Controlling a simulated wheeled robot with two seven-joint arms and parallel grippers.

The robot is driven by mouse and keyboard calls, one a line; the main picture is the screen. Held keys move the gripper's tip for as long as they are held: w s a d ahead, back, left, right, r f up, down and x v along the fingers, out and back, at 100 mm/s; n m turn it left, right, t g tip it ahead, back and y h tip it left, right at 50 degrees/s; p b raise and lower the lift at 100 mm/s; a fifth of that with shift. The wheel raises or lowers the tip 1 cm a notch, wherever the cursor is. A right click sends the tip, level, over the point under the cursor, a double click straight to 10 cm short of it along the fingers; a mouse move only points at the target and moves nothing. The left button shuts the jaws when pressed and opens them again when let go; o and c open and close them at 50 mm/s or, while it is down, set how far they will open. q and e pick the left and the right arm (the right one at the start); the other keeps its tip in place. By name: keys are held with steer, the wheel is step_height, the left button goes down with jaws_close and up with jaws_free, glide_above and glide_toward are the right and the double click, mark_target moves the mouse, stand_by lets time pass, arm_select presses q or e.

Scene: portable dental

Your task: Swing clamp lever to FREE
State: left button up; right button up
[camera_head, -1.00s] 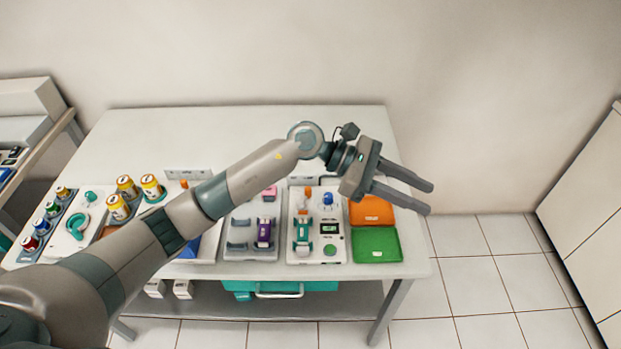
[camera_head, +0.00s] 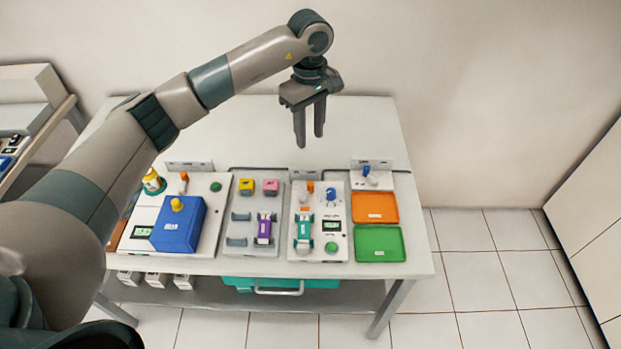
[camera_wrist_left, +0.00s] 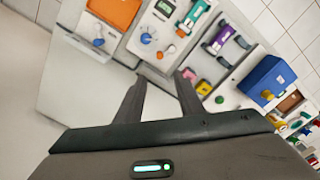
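An orange-tipped lever (camera_head: 310,187) stands at the back of a white panel (camera_head: 340,255) that bears a teal-and-white device (camera_head: 303,231), a blue knob (camera_head: 331,194), a small screen and a green button (camera_head: 331,247). A second orange-tipped lever (camera_head: 184,178) stands on the white unit with the blue box (camera_head: 178,224). No FREE marking is readable, so I cannot tell which lever is the clamp. My left gripper (camera_head: 310,141) points down, open and empty, above the table behind the panel. In the left wrist view its fingers (camera_wrist_left: 158,82) are apart. My right gripper is out of view.
Orange (camera_head: 374,219) and green (camera_head: 401,249) trays lie right of the panel, below a blue-topped switch (camera_head: 367,171). Left of the panel, a grey rack (camera_head: 243,253) bears a purple device (camera_head: 264,229) and yellow and pink blocks. The table's back strip (camera_head: 240,125) is clear.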

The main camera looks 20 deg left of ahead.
mark_target(310, 184)
arm_select(q)
steer(key=shift+f, duration=0.2)
step_height(310, 184, down, 16)
steer(key=p, duration=0.6)
steer(key=shift+r, duration=0.15)
steer(key=shift+f+p, duration=0.3)
steer(key=shift+f, duration=0.4)
jaws_close()
